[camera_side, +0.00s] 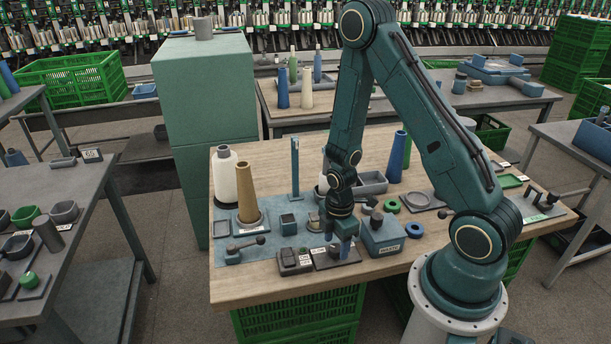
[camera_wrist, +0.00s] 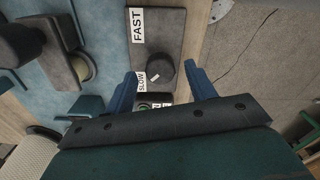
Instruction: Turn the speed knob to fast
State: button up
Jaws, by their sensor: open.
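The speed knob (camera_wrist: 161,75) is a dark round knob on a dark plate (camera_wrist: 163,27) in the wrist view. A FAST label (camera_wrist: 137,24) sits at the plate's far end and a SLOW label (camera_wrist: 142,82) beside the knob. A small white mark shows by the knob's edge; I cannot tell its exact pointing. My gripper (camera_wrist: 161,88) is open, its blue fingers on either side of the knob, with gaps visible. In the side view my gripper (camera_side: 344,248) points down over the knob plate (camera_side: 338,261); the knob is largely hidden there.
A blue-grey WASTE box (camera_side: 383,238) stands close to the right of my gripper. A small switch box (camera_side: 294,262) and a lever (camera_side: 246,247) lie to the left. A tan cone (camera_side: 247,195) and a white bobbin (camera_side: 226,177) stand farther left. The bench's front edge is near.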

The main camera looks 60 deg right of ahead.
jog(key=shift+f, duration=0.6)
jog(key=shift+c, duration=0.4)
jog(key=c, duration=0.9)
